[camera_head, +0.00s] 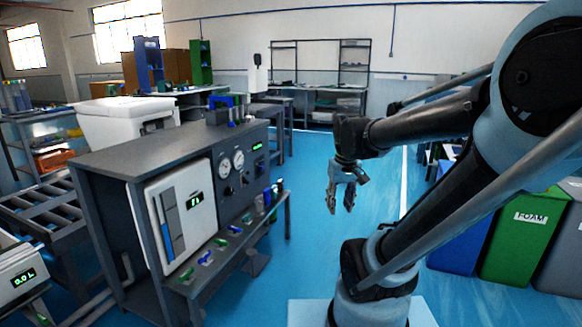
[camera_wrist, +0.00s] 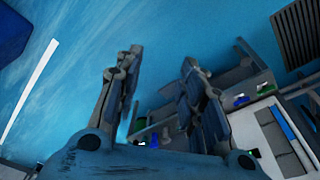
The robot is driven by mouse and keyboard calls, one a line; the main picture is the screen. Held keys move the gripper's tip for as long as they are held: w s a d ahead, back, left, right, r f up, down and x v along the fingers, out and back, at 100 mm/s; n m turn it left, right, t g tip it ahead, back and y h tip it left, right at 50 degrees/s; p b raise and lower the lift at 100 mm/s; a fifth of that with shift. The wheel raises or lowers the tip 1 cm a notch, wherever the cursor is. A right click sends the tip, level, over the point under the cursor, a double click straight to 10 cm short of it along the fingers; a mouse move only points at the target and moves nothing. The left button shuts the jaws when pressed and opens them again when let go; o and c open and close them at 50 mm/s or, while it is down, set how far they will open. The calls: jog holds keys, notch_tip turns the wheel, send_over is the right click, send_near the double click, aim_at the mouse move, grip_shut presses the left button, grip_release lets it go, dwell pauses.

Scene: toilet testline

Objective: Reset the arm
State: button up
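My gripper (camera_head: 341,198) hangs from my bent arm in the head view, pointing down over the blue floor to the right of the test bench. Its two fingers are apart with nothing between them. In the wrist view my gripper (camera_wrist: 155,85) also shows its fingers spread, with blue floor and part of the bench behind them. It touches nothing that I can see.
The grey test bench (camera_head: 130,155) with gauges and a white panel (camera_head: 185,215) stands at left; its low shelf (camera_head: 225,250) holds small coloured parts. A green FOAM bin (camera_head: 522,238) and a blue bin (camera_head: 455,245) stand at right. Blue floor (camera_head: 310,240) between is clear.

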jog(key=s+d+f+m, duration=0.2)
jog(key=s+f, duration=0.4)
jog(key=s, duration=0.3)
jog(key=shift+s+d+f, duration=0.3)
jog(key=shift+d+f, duration=0.1)
jog(key=shift+d, duration=0.5)
jog(key=shift+w+f, duration=0.2)
jog(key=shift+w, duration=0.25)
